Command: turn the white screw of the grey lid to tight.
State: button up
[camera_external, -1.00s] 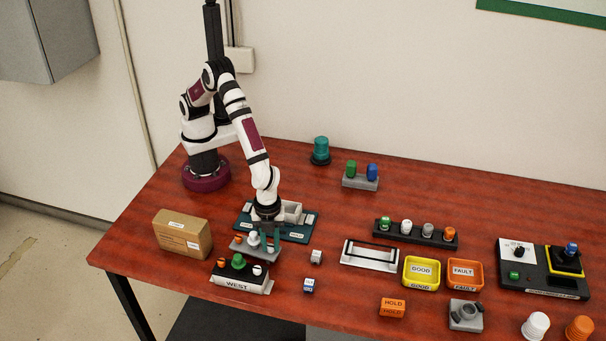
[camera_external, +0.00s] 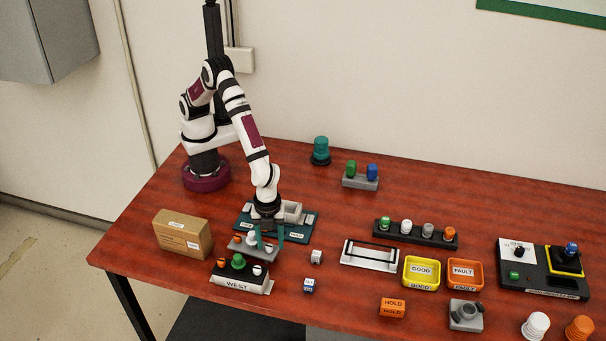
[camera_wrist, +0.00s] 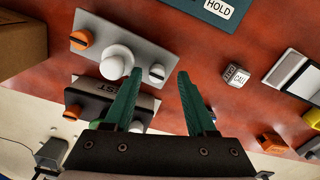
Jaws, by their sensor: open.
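The grey lid (camera_external: 262,254) lies on the table below my gripper; it also shows in the wrist view (camera_wrist: 110,35). It has a round white knob (camera_wrist: 115,62) in its middle and an orange slotted screw (camera_wrist: 81,39) at its left end. The white screw (camera_wrist: 156,73) is at its right end and has a dark slot. My gripper (camera_external: 269,240) is open over the right end of the lid. In the wrist view its green fingertips (camera_wrist: 159,75) appear on either side of the white screw, with nothing held. I cannot tell whether they touch it.
The WEST unit (camera_external: 240,284) with a green knob stands just in front of the lid. A cardboard box (camera_external: 182,234) is at the left. A teal HOLD mat (camera_external: 243,222) lies behind. Small cubes (camera_external: 316,257) sit to the right, with bare table around them.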

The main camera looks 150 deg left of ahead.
aim_at(271, 246)
notch_tip(271, 246, up, 15)
dwell(0.4)
jog(key=s+r, duration=0.5)
jog(key=s, duration=0.6)
jog(key=s+f+y, duration=0.1)
jog(key=s+f, duration=0.2)
jog(key=s, duration=1.7)
jog(key=shift+a+y, duration=0.2)
jog(key=shift+y, duration=0.2)
